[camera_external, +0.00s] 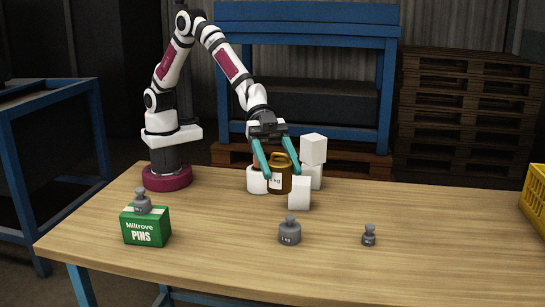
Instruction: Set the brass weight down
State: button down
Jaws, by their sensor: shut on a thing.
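The brass weight (279,183) is a squat golden-brown cylinder with a top handle and a pale label ending in "kg". My gripper (280,173) has its two teal fingers shut on it from either side, pointing down. The weight is upright among white blocks near the back of the table. I cannot tell whether its base touches the tabletop or hangs slightly above it.
Grey weights stand in front (289,233) and right (369,236); another (142,203) sits on a green box (146,228). A yellow crate (535,205) is at right.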

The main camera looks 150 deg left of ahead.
jog(key=shift+a+r, duration=0.1)
jog(key=shift+r, duration=0.45)
jog(key=s+a+n+y, duration=0.2)
jog(key=a, duration=1.1)
jog(key=s+a+n+y, duration=0.2)
jog(key=a, duration=1.1)
jog(key=s+a+n+y, duration=0.1)
jog(key=s+a+y, duration=0.1)
jog(key=s+a, duration=0.65)
jog(key=s+a+n+y, duration=0.2)
jog(key=s+a, duration=0.3)
jog(key=a, duration=0.7)
jog(key=f, duration=2.2)
jog(key=shift+s, duration=0.2)
jog(key=shift+f, duration=0.1)
jog(key=shift+c, duration=0.6)
grip_release()
jog(key=shift+d+f, duration=0.1)
